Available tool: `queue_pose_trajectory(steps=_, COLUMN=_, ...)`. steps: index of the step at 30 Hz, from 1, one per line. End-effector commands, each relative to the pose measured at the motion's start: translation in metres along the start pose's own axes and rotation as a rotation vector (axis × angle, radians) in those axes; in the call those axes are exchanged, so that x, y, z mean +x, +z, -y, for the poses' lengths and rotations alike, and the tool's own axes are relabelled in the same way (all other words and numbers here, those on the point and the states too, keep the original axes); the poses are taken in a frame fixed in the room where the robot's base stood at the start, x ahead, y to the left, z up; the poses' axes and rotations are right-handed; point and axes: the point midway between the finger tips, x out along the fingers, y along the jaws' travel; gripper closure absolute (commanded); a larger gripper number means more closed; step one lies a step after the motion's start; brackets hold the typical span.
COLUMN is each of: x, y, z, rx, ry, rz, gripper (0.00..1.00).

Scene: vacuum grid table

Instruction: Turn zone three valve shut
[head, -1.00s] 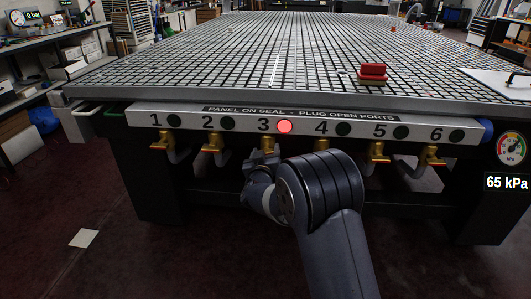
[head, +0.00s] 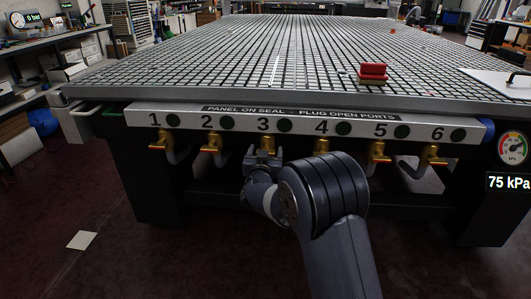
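The zone three lamp (head: 284,126) beside the number 3 on the white valve panel (head: 300,114) is dark green, like the other lamps. My gripper (head: 263,156) is just below the number 3, where the zone three valve sits. The gripper hides that valve, so its handle position does not show. I cannot tell whether the fingers are open or shut, or touching the handle.
Brass valves two (head: 211,144) and four (head: 321,146) flank my gripper. The round gauge (head: 513,148) at the right has a 75 kPa readout (head: 509,182). A red block (head: 373,72) lies on the grid table (head: 230,50).

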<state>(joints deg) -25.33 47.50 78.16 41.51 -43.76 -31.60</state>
Motion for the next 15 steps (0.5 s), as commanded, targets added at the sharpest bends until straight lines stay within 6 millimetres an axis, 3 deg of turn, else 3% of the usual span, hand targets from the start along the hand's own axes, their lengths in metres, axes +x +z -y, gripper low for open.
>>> queue_pose_trajectory(steps=10, x=-0.001, y=0.0, z=0.0, rx=-0.002, ry=0.0, rz=0.0, gripper=0.22)
queue_pose_trajectory(steps=15, x=-0.015, y=-0.001, z=0.001, rx=-0.003, ry=-0.001, rz=0.001, gripper=0.22)
